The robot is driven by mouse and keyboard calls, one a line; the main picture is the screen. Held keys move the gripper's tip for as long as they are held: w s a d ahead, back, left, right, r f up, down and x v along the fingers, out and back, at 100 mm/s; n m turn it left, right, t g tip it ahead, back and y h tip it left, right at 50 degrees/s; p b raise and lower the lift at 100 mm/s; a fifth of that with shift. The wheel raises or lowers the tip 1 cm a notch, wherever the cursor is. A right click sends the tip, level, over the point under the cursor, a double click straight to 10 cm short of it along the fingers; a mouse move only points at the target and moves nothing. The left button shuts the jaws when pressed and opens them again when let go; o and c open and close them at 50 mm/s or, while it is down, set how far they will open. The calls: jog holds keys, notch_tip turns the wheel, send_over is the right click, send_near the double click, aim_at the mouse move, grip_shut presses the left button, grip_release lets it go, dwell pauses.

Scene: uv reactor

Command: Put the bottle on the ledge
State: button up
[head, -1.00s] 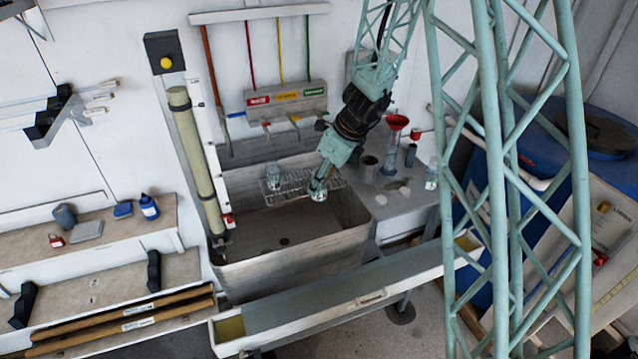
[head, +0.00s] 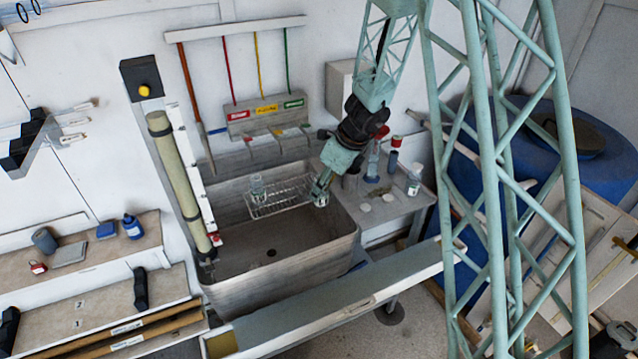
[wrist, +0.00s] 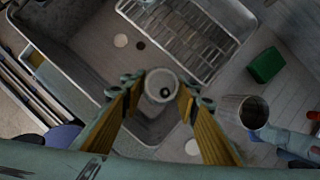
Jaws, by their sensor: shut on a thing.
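My gripper (head: 320,196) is shut on a small pale bottle (wrist: 160,86), seen end-on between the fingertips in the wrist view. In the head view the gripper hangs over the right part of the sink (head: 275,285), by the right end of the wire rack. The held bottle (head: 321,203) is small there and partly hidden by the fingers. A two-level ledge (head: 90,248) with tan tops stands at the left, well away from the gripper; I cannot tell whether this is the task's ledge.
A clear container (head: 258,187) stands on the wire rack (head: 283,204). The right counter (head: 395,207) holds another bottle (head: 413,184) and a metal cup (wrist: 250,112). A blue bottle (head: 132,228) stands on the left ledge. A long trough (head: 340,307) crosses in front.

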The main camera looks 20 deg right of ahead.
jog(key=shift+w, duration=0.15)
dwell(0.3)
jog(key=w+f+p, duration=0.1)
jog(key=w+p, duration=0.2)
jog(key=w, duration=1.2)
jog(key=shift+w+f, duration=0.3)
jog(key=shift+w, duration=0.05)
jog(key=shift+f, duration=1.7)
jog(key=shift+f, duration=0.2)
jog(key=o, duration=0.8)
